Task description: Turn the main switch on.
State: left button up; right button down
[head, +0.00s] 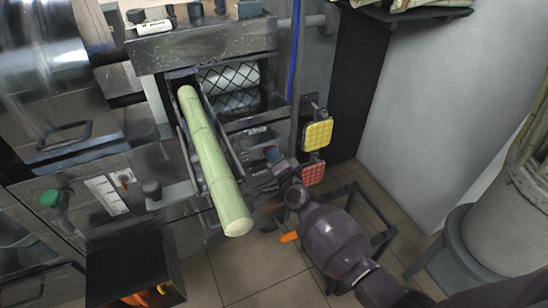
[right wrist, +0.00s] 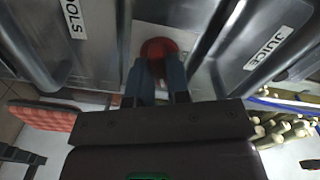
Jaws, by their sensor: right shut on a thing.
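In the right wrist view a round red knob (right wrist: 158,48) sits on a pale plate on the machine. I take it to be the main switch, though no label on it can be read. My right gripper (right wrist: 158,75) has its two blue-grey fingers close together on the knob, one on each side, and is shut on it. In the head view my right gripper (head: 273,162) is against the machine's front, right of the cane; the knob is hidden or too small to make out there. My left gripper is not in view.
A green cane stalk (head: 209,160) lies in the press's feed chute. A yellow pad (head: 317,135) and a red pad (head: 313,174) are close beside my right gripper. A green button (head: 49,198) is at left. A pale bin (head: 505,195) holding cane stands at right.

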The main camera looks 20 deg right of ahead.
jog(key=shift+m, duration=2.2)
jog(key=c, duration=1.1)
grip_release()
